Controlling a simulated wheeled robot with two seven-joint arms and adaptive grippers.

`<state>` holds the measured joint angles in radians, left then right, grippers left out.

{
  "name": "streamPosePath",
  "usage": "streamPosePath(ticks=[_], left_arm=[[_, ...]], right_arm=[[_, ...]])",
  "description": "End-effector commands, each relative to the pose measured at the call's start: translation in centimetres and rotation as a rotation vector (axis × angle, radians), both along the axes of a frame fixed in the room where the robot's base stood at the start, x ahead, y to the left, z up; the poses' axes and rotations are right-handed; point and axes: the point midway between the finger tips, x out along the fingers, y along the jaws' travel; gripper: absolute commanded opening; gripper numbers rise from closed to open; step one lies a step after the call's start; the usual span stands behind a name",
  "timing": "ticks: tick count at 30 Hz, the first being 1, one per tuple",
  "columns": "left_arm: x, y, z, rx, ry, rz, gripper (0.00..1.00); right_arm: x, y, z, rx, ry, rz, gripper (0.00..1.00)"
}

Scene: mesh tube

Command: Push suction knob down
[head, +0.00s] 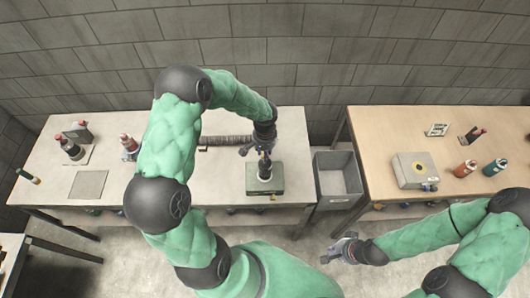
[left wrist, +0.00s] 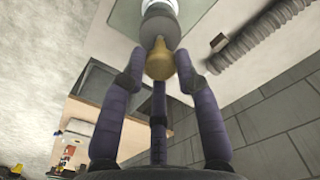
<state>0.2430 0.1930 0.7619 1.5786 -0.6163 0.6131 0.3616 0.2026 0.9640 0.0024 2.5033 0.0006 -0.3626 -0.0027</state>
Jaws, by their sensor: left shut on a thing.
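The suction knob (left wrist: 159,62) is a yellow-brown rounded tip below a grey collar (left wrist: 162,32) and a white part in the left wrist view. My left gripper (left wrist: 159,78) has its fingers around this knob and is shut on it. In the head view, my left gripper (head: 262,148) is at the top of a dark upright device (head: 265,173) on a green base (head: 265,189). The knob itself is hidden there by the gripper. My right gripper (head: 341,249) is open and empty, low over the floor in front of the tables.
A ribbed grey hose (head: 226,141) lies on the white table (head: 215,183) behind the device. A grey bin (head: 337,180) stands between the tables. The wooden table (head: 380,140) holds a grey box (head: 414,170) and bottles (head: 495,167). More bottles (head: 72,150) stand at left.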

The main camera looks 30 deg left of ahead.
Motion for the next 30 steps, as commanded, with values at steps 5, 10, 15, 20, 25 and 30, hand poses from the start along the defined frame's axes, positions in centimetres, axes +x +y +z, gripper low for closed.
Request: streamPosePath(ticks=[5,10,15,20,25,30], left_arm=[[0.0,0.0,-1.9,0.000,0.000,0.000,0.00],[-0.1,0.0,-2.0,0.000,0.001,-0.001,0.00],[-0.2,-0.1,-2.0,-0.001,0.004,-0.002,0.00],[-0.2,-0.1,-2.0,-0.001,0.004,-0.002,0.56],[-0.1,0.0,-1.9,0.000,0.002,-0.001,0.56],[0.0,0.0,-1.6,0.000,-0.001,0.000,0.56]], right_arm=[[0.0,0.0,-2.0,0.000,0.000,0.000,0.00],[0.0,0.0,-2.1,0.000,0.000,0.000,0.00],[0.0,0.0,-2.0,0.000,0.000,0.000,0.00],[0.0,0.0,-2.0,0.000,0.000,0.000,0.00],[0.0,0.0,-2.0,0.000,0.000,0.000,0.00],[0.0,0.0,-2.0,0.000,0.000,0.000,0.00]])
